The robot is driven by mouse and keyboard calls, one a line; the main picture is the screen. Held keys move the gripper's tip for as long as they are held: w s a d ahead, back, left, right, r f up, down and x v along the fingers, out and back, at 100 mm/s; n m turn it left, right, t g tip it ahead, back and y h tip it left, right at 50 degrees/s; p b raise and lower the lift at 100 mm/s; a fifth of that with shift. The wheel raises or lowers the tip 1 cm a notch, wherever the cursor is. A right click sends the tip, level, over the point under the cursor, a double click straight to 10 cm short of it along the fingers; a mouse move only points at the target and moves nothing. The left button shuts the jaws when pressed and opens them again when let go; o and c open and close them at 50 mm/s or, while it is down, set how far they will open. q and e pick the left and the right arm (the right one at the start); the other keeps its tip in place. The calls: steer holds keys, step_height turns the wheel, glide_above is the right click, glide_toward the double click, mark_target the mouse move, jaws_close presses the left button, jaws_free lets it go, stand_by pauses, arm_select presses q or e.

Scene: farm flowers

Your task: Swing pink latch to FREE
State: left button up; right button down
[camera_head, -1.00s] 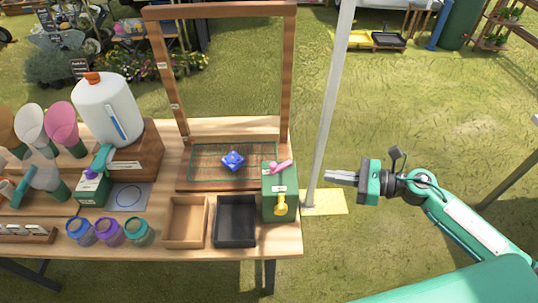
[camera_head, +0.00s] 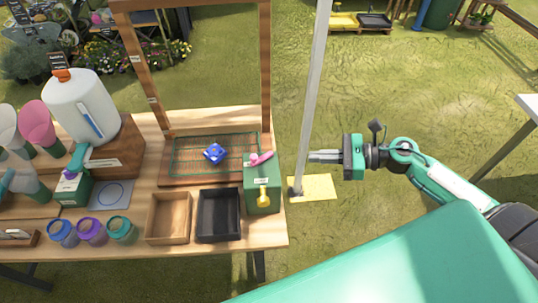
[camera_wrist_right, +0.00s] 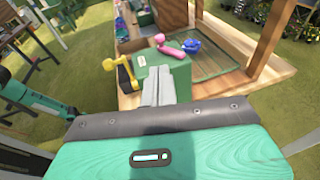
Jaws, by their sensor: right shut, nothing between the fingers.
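The pink latch (camera_head: 261,158) sits on top of a green box (camera_head: 262,192) at the right end of the wooden table. It also shows in the right wrist view (camera_wrist_right: 171,47), lying across the top of the green box (camera_wrist_right: 165,66). A yellow handle (camera_head: 263,195) is on the box's front face. My right gripper (camera_head: 312,157) is shut and empty, to the right of the box and apart from it, pointing left. In the right wrist view its fingers (camera_wrist_right: 158,88) appear in front of the box. My left gripper is not in view.
A black tray (camera_head: 219,237), a wooden tray (camera_head: 168,238) and a blue object (camera_head: 215,153) are left of the box.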

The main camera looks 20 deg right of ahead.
steer(key=p, duration=0.6)
glide_toward(254, 156)
steer(key=x, duration=0.4)
steer(key=shift+w+a, duration=0.15)
steer(key=shift+a, duration=0.1)
steer(key=shift+w+a+f, duration=0.35)
steer(key=shift+a+f, duration=0.1)
steer(key=shift+a, duration=0.1)
